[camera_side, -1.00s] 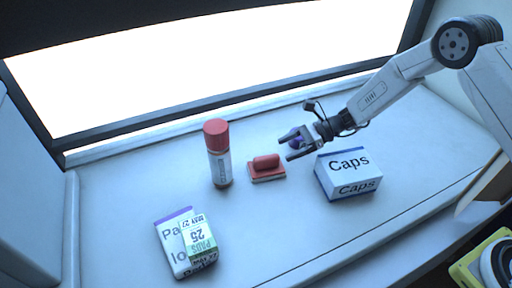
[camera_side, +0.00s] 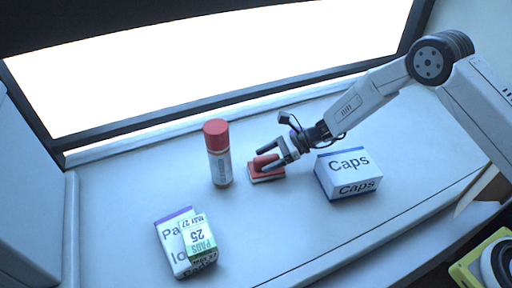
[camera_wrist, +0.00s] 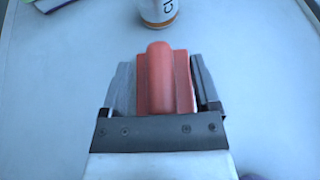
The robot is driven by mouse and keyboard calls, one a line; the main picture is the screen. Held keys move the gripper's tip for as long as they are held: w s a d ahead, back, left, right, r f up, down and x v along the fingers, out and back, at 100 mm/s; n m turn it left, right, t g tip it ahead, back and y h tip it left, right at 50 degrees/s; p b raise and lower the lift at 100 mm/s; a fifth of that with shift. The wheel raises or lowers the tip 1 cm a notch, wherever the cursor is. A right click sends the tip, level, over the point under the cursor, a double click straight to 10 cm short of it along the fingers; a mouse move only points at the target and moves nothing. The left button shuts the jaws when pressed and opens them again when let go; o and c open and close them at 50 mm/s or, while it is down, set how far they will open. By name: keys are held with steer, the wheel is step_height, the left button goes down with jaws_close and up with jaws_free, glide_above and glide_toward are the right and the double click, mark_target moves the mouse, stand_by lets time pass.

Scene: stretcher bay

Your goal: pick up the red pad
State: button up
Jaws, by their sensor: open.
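The red pad (camera_side: 257,174) lies flat on the white counter, with a rounded red handle along its top. My gripper (camera_side: 268,157) is open at the pad, coming from the right in the side view. In the wrist view the pad's handle (camera_wrist: 160,78) lies between the two fingers of my gripper (camera_wrist: 163,85), one finger on each side. I cannot tell whether either finger touches the pad. The fingers hide part of the pad in the side view.
A red-capped bottle (camera_side: 218,155) stands just left of the pad. The Caps box (camera_side: 347,174) stands to the right, below my forearm. A Pads box (camera_side: 176,244) with a small green-white box (camera_side: 199,241) is at front left. The front middle counter is clear.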

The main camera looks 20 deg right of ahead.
mark_target(266, 156)
steer(key=shift+a, duration=0.1)
stand_by(0.4)
jaws_close()
steer(key=shift+r, duration=1.6)
steer(key=s+d+r, duration=0.2)
steer(key=s+r, duration=0.3)
steer(key=s, duration=0.1)
steer(key=s+d+r, duration=0.2)
steer(key=s+r, duration=0.2)
steer(key=s, duration=0.3)
steer(key=shift+d+r, duration=0.35)
steer(key=shift+r, duration=0.05)
steer(key=shift+s, duration=0.1)
